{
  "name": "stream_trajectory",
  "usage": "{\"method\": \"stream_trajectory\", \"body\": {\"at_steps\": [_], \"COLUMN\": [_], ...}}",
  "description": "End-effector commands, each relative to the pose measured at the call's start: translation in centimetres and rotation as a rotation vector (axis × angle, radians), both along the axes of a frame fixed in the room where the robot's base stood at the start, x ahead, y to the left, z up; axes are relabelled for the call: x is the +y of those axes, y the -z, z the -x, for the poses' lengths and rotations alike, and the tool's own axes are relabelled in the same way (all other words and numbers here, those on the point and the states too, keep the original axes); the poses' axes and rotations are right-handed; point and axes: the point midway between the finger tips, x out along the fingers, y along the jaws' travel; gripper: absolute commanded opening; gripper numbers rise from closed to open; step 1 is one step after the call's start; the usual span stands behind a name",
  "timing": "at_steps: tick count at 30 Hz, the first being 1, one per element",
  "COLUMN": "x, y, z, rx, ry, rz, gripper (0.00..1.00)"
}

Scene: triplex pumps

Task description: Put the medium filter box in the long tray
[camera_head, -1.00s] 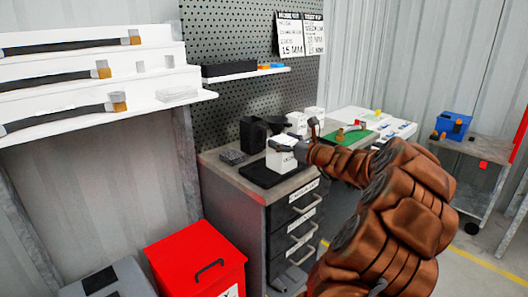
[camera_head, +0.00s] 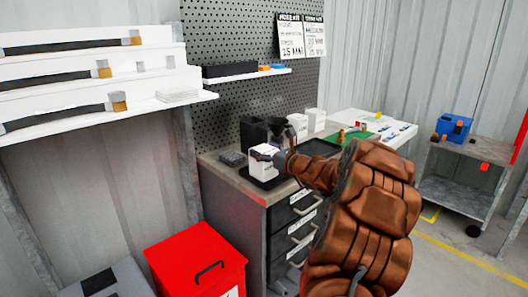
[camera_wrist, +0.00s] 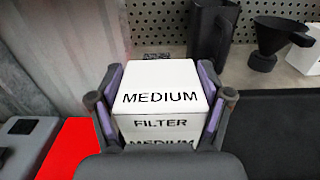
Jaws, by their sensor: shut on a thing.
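The medium filter box (camera_head: 262,165) is a white block lettered MEDIUM FILTER. It also shows in the wrist view (camera_wrist: 160,98), between the fingers. My gripper (camera_head: 272,157) is shut on its sides, and the wrist view shows both fingers against it (camera_wrist: 160,105). The box is at the left front of the cabinet top, over or in a black tray (camera_head: 265,183). I cannot tell whether its base touches the tray. Black surface also shows right of my wrist; my arm hides whether it is the same tray. In the wrist view, black surface (camera_wrist: 280,130) lies right of the box.
Black holders and a funnel (camera_head: 275,125) stand behind the box, with white boxes (camera_head: 315,119) beside them. A small dark grey item (camera_head: 232,158) lies to the left. A red bin (camera_head: 197,262) stands on the floor below. A shelf (camera_head: 247,74) hangs on the pegboard.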

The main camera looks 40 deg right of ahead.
Motion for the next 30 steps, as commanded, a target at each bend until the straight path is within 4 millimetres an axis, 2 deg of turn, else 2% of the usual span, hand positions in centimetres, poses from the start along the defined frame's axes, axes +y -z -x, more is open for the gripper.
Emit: {"method": "stream_trajectory", "body": {"at_steps": [7,8,13,27,30], "x": [0.0,0.0,0.0,0.0,-0.1], "y": [0.3,0.3,0.3,-0.1,0.0], "z": [0.0,0.0,0.0,0.0,1.3], "rx": [-0.002,-0.001,0.0,0.0,0.0], "ry": [0.0,0.0,0.0,-0.001,0.002], "rz": [-0.001,-0.001,-0.001,0.0,-0.002], "gripper": [0.3,0.81,0.98,1.0,1.0]}}
